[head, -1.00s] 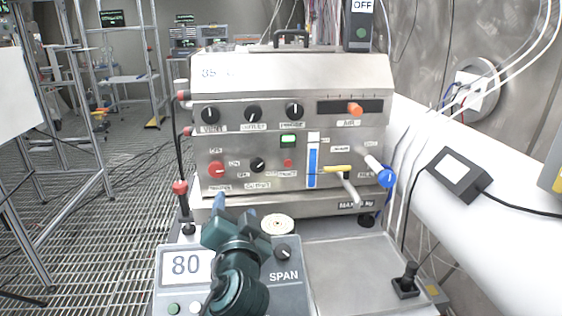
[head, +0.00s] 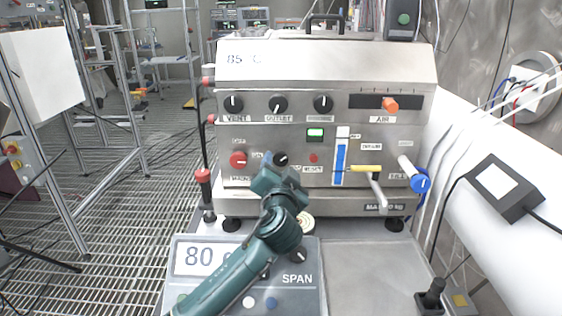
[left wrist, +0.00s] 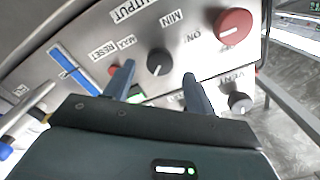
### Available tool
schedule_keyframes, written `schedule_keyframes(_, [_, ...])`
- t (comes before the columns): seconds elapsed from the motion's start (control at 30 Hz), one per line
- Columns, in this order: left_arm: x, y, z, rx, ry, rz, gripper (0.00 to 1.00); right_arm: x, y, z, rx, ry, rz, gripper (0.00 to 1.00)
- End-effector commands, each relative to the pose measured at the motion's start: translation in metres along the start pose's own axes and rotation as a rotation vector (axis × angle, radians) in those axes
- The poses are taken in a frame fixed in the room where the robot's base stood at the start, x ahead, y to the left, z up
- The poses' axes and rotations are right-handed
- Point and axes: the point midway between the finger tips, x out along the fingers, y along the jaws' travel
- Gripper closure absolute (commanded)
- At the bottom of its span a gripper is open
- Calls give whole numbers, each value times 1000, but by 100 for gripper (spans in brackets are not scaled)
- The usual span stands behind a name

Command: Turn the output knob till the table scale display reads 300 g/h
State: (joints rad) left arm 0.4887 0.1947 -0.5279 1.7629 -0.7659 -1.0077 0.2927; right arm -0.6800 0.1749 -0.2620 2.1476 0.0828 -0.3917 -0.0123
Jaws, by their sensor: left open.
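The output knob (head: 281,159) is a small black dial with a white mark on the steel machine's front panel. It also shows in the left wrist view (left wrist: 158,61), below the OUTPUT label, with MIN and MAX beside it. My left gripper (head: 278,176) is open just in front of and below the knob in the head view. In the left wrist view its two blue fingers (left wrist: 158,74) appear on either side of the knob; contact cannot be told. The table scale display (head: 200,257) reads 80, its right end partly hidden by my left arm. My right gripper is out of view.
A red knob (head: 238,159) sits left of the output knob. A row of black dials including the vent dial (head: 233,103) is above. A yellow-tipped lever (head: 366,169) and blue-ended handle (head: 420,183) are at right. The SPAN knob (head: 298,255) is below.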

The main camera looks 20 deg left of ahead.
Motion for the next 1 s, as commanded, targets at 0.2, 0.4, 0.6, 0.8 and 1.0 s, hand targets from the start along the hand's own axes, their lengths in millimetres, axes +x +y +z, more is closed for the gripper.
schedule_keyframes(0.2, [23,0,0,1,0,-1,44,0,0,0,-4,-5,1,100])
schedule_keyframes(0.4, [27,0,0,0,1,0,44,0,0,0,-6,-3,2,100])
schedule_keyframes(0.6, [27,0,0,0,1,0,48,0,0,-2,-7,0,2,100])
schedule_keyframes(0.8, [27,0,0,0,1,0,65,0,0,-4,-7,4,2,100])
schedule_keyframes(1.0, [27,0,0,0,0,0,81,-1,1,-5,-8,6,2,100])
